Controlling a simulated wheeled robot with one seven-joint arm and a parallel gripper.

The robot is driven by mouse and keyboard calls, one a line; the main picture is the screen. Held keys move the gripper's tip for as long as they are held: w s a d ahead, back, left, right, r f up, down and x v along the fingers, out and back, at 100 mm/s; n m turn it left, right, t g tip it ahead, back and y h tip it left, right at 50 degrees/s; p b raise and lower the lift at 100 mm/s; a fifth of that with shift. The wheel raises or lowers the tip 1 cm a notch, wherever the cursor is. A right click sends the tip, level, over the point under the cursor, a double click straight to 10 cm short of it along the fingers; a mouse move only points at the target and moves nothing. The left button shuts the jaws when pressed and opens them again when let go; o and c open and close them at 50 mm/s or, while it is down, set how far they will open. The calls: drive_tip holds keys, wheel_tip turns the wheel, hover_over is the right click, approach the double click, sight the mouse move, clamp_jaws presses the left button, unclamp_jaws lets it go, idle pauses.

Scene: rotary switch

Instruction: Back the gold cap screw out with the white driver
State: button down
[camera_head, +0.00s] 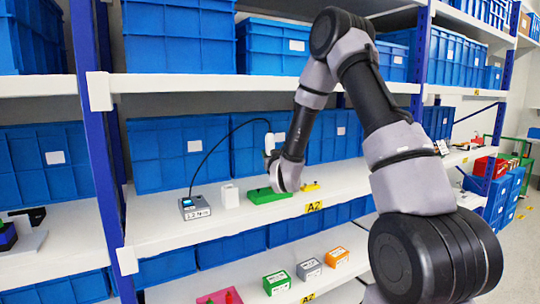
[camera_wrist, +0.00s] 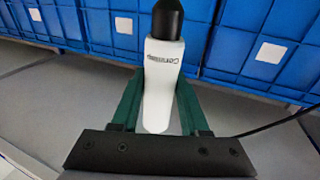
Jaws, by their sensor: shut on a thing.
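The white driver (camera_wrist: 163,85) stands roughly upright in the wrist view, with a black top end. The two dark green fingers of my gripper (camera_wrist: 160,92) are shut on its body from both sides. In the head view the white driver (camera_head: 268,141) shows just above my gripper (camera_head: 270,158), over the back of a green block (camera_head: 262,195) on the shelf. A black cable runs from its top. The driver's lower tip is hidden. I cannot make out the gold cap screw in either view.
A grey control box (camera_head: 194,207) with a "1.2 N·m" label and a white block (camera_head: 229,195) stand left of the green block. A small yellow piece (camera_head: 311,186) lies to its right. Blue bins (camera_head: 180,150) line the shelf's back. A blue upright (camera_head: 95,130) stands at left.

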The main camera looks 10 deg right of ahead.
sight(270, 146)
drive_tip(key=shift+f, duration=0.55)
idle(0.5)
drive_tip(key=shift+r, duration=2.25)
drive_tip(key=shift+a, duration=0.1)
